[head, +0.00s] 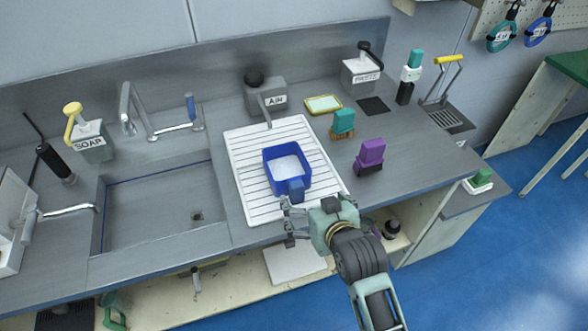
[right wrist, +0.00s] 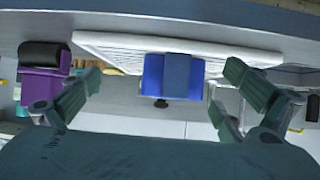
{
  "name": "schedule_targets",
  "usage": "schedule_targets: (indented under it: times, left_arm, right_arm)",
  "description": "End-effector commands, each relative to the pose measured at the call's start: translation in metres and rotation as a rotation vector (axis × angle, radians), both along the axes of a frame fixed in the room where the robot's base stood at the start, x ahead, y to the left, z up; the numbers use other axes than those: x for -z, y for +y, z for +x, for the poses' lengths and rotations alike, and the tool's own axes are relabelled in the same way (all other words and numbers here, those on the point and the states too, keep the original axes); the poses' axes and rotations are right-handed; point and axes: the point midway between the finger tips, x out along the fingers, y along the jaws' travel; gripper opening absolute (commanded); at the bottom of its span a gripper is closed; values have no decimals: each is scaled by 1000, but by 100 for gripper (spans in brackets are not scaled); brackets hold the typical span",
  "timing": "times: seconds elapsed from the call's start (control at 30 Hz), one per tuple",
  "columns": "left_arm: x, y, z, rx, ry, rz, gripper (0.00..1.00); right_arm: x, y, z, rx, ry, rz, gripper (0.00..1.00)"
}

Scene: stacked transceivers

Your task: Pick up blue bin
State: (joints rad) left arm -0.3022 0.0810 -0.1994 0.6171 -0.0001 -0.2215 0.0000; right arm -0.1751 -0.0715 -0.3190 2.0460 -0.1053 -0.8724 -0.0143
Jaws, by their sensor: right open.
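The blue bin (head: 288,152) sits upright on the white ribbed drain board (head: 246,197), with something white inside and a blue tab-like handle on its near side. My right gripper (head: 290,221) is open and empty at the board's front edge, just short of the handle and apart from it. In the right wrist view the bin's handle (right wrist: 178,76) shows beyond and between the two spread fingers (right wrist: 164,82). My left gripper is not in view.
A purple brush (head: 371,152) and a teal brush (head: 343,122) stand right of the board. The sink (head: 155,205) lies to its left.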

Motion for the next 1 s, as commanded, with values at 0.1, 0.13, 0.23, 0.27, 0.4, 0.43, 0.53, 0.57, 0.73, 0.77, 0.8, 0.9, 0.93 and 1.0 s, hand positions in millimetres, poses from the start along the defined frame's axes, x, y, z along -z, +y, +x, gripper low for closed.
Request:
schedule_targets:
  times: [0.1,0.13,0.23,0.27,0.4,0.43,0.53,0.57,0.73,0.77,0.8,0.9,0.93,1.0]
  left_arm:
    - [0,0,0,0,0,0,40]
    - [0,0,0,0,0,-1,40]
    - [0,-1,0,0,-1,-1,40]
    - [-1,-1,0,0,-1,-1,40]
    - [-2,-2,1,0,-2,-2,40]
    - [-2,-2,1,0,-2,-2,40]
    - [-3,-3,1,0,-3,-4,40]
    - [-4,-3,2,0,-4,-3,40]
    - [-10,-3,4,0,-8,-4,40]
    - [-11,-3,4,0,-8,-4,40]
    - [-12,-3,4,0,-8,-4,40]
    - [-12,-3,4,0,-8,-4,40]
    - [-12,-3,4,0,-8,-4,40]
    - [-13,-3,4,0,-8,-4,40]
  right_arm:
    - [-20,21,22,-21,-86,21,100]
    - [-24,25,26,-24,-102,24,100]
    - [-33,35,37,-35,-143,33,100]
    - [-33,37,41,-36,-147,34,100]
    - [-27,42,53,-36,-150,34,100]
    - [-26,42,55,-36,-150,35,100]
    - [-24,44,60,-37,-149,35,100]
    - [-24,44,61,-37,-149,35,100]
    - [-14,50,76,-37,-148,35,100]
    - [-12,51,80,-37,-149,35,100]
    - [-9,52,83,-36,-147,35,100]
    - [-4,55,94,-36,-149,34,100]
    - [-3,55,96,-36,-149,34,100]
    - [-1,57,100,-35,-148,35,100]
